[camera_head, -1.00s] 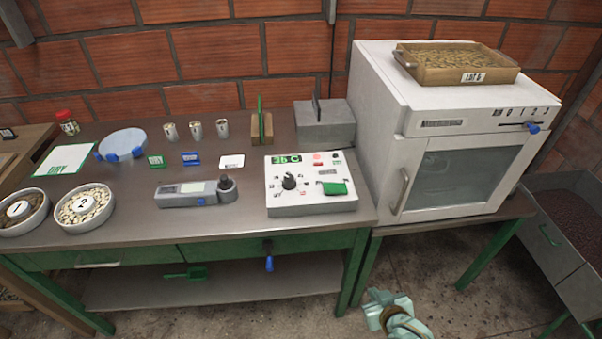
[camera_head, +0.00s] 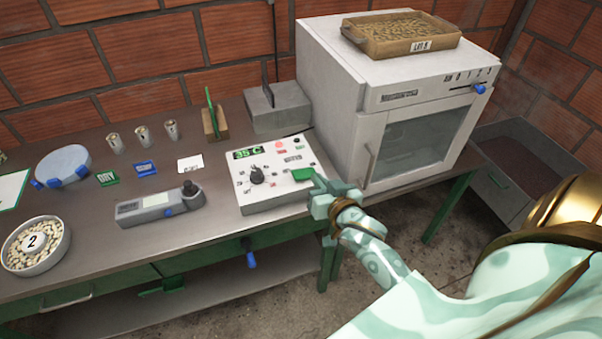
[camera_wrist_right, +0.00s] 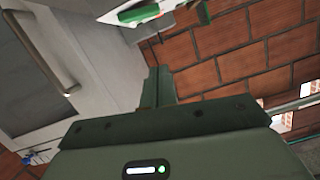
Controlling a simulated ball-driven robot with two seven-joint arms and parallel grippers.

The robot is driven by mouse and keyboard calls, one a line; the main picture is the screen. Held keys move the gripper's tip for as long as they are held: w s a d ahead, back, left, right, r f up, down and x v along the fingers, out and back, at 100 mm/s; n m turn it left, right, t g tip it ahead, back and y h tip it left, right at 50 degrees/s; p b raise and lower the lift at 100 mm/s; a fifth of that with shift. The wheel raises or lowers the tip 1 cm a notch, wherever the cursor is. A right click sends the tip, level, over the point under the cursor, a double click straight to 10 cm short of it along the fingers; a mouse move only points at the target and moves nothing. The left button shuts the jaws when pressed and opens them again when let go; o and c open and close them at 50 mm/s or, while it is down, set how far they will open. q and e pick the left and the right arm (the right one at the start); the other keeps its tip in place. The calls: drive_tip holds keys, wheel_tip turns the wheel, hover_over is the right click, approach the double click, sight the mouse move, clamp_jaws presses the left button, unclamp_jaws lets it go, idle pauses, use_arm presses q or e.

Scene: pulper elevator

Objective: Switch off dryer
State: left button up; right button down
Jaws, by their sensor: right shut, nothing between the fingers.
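The white dryer cabinet (camera_head: 345,85) stands at the right, door closed, with a blue slider knob (camera_head: 479,89) by the marks 0 to 3. A white control box (camera_head: 262,196) stands on the bench left of it. My right gripper (camera_head: 318,186) is shut and empty at the box's right edge, close to the lever; contact cannot be told.
A tray of beans (camera_head: 402,38) sits on the cabinet. A grey handheld meter (camera_head: 158,205), a bowl marked 2 (camera_head: 36,245) and small cups (camera_head: 143,136) stand on the bench (camera_head: 110,240). A grey bin (camera_head: 510,180) is at the right.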

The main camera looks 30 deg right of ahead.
drive_tip(key=b, duration=0.2)
hover_over(302, 184)
drive_tip(key=d, duration=0.1)
wheel_tip(302, 184, down, 2)
drive_tip(key=shift+w+f, duration=0.1)
drive_tip(key=shift+f, duration=0.15)
drive_tip(key=f, duration=0.1)
drive_tip(key=f+b, duration=0.1)
drive_tip(key=shift+a+f, duration=0.25)
drive_tip(key=shift+f, duration=0.15)
drive_tip(key=shift+a+f+b, duration=0.15)
drive_tip(key=shift+f+b, duration=0.25)
drive_tip(key=shift+f, duration=0.1)
drive_tip(key=shift+f, duration=0.1)
